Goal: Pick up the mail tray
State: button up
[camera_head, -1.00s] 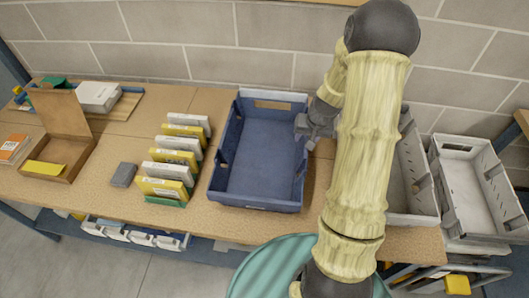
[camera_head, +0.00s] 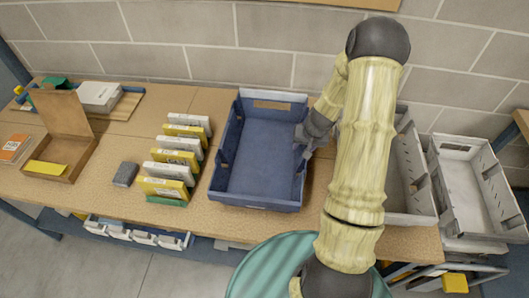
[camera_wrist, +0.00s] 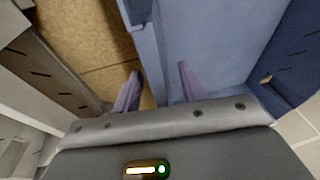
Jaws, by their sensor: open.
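The mail tray appears to be the open, empty blue tray (camera_head: 258,172) in the middle of the wooden bench. In the wrist view its side wall (camera_wrist: 147,45) runs up the middle of the picture. My gripper (camera_head: 303,146) is at the tray's right wall in the head view. In the wrist view the two open fingers (camera_wrist: 159,72) lie either side of that wall, one outside over the bench and one inside the tray. I cannot tell whether either finger touches it. My arm stands just to the right of the tray.
Grey trays (camera_head: 468,200) stand to the right, one partly behind my arm. Left of the blue tray are a row of yellow and white boxes (camera_head: 177,155), a dark grey block (camera_head: 125,174) and an open cardboard box (camera_head: 62,150). A block wall closes the back.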

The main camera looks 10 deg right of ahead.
grip_shut()
dwell(1.4)
